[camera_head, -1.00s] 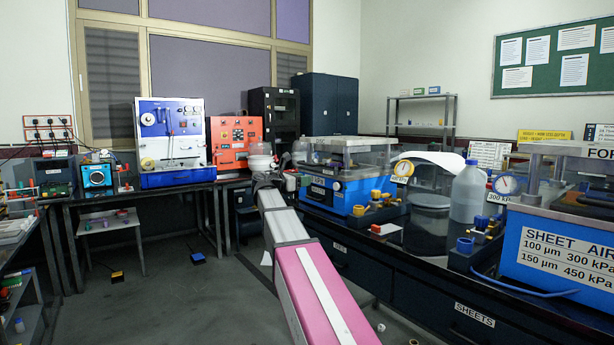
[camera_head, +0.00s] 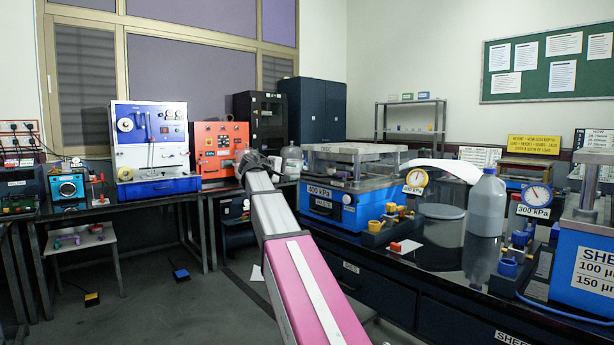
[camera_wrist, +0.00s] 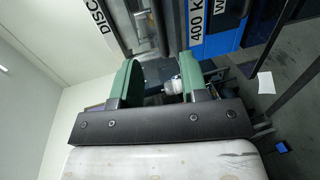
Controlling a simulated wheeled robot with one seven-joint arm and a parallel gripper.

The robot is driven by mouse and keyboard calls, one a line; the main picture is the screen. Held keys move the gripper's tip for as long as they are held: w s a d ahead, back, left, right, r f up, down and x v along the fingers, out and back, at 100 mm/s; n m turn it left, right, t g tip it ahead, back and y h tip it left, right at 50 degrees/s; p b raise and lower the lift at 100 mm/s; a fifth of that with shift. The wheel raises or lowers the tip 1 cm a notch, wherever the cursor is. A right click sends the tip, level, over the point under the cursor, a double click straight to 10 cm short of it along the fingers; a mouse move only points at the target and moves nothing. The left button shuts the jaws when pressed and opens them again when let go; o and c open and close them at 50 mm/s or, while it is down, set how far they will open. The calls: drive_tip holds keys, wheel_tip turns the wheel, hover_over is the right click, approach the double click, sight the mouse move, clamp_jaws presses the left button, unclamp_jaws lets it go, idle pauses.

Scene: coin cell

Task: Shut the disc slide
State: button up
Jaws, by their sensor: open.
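The disc press (camera_head: 362,205) is a blue unit with a clear cover, a grey top and a "400 kPa" label, on the dark bench right of my arm. Its low blue front (camera_head: 322,206) faces me; I cannot tell how far the disc slide stands out. In the wrist view the blue press face (camera_wrist: 213,43) is at the top right, with the "DISC" sign (camera_wrist: 97,15) at the top left. My gripper (camera_wrist: 160,82) has two green fingers, apart with nothing between them. In the head view its fingers are hidden behind my arm's end.
A gauge (camera_head: 417,178), yellow-and-blue valve knobs (camera_head: 392,215), a grey round container (camera_head: 441,224) and a grey bottle (camera_head: 486,203) stand right of the press. A red-orange cabinet (camera_head: 218,150) stands behind my arm. Open floor (camera_head: 150,300) lies to the left.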

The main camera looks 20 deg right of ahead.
sight(308, 174)
drive_tip(key=x, duration=1)
drive_tip(key=shift+d, duration=0.15)
